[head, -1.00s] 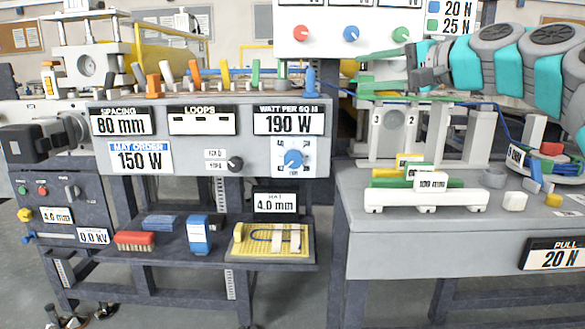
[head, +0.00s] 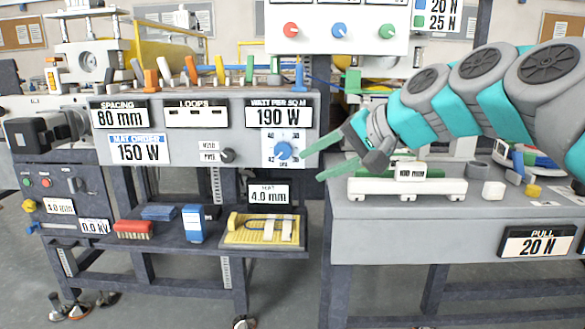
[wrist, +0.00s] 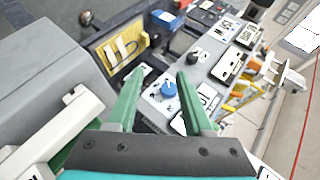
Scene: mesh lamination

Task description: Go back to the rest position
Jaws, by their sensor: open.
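My gripper (head: 318,160) is open and empty, with its two green fingers spread apart in front of the right end of the grey control panel (head: 236,152). The fingers point left, near the blue knob (head: 284,151), and I see no contact with it. In the wrist view my gripper (wrist: 156,95) shows its green fingers apart, with the blue knob (wrist: 168,89) in the background between them. My arm comes in from the right, over the grey bench, and hides part of what stands behind it.
The grey bench (head: 400,232) at right carries a white block rack (head: 408,188) and small loose blocks. A lower shelf holds a red brush (head: 133,228), a blue-and-white box (head: 193,224) and a yellow board (head: 238,238). Free floor lies in front.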

